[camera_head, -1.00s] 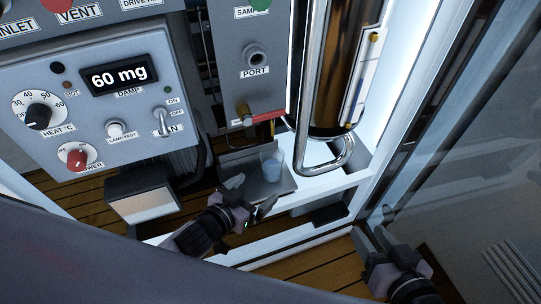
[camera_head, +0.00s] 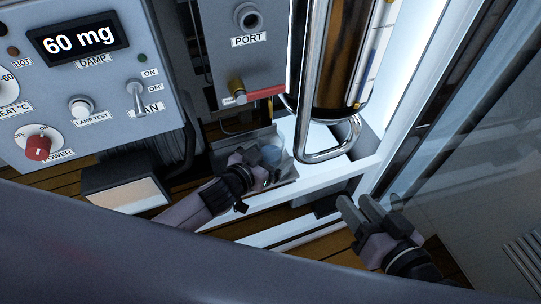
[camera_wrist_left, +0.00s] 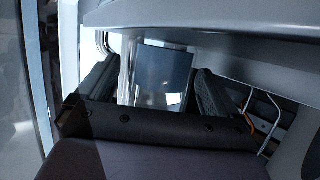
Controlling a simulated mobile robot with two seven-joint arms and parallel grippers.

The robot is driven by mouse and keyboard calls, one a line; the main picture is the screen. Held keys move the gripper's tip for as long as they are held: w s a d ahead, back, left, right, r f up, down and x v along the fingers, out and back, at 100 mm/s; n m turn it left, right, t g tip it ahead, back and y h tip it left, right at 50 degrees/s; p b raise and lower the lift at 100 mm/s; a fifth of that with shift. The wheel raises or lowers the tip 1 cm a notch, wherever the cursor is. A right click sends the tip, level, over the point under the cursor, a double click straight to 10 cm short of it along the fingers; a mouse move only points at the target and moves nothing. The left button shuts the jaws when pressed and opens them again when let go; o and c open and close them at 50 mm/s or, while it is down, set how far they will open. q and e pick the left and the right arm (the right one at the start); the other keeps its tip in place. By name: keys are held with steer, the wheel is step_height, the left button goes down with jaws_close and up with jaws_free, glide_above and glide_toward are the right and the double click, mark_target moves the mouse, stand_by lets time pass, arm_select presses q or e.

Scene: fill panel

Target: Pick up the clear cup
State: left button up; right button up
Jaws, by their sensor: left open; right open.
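The clear cup (camera_head: 271,155), bluish and see-through, stands on a small metal tray (camera_head: 286,178) below the port. My left gripper (camera_head: 252,160) is open at the cup's left side and hides part of it. In the left wrist view, the cup (camera_wrist_left: 163,72) shows between the two spread dark fingers of my left gripper (camera_wrist_left: 156,80), with a visible gap on its left. Whether a finger touches the cup is unclear. My right gripper (camera_head: 359,206) is open and empty, lower right, away from the cup.
A control panel (camera_head: 100,100) with knobs and a display is at left. The port box (camera_head: 246,50) with a red-handled valve (camera_head: 262,93) hangs above the tray. A bent metal pipe (camera_head: 330,153) is close on the right. A glass panel (camera_head: 480,150) bounds the right side.

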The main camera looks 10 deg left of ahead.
arm_select(q)
steer(key=shift+w+d+f, duration=0.1)
steer(key=shift+w, duration=0.15)
steer(key=c, duration=1)
steer(key=shift+c, duration=0.2)
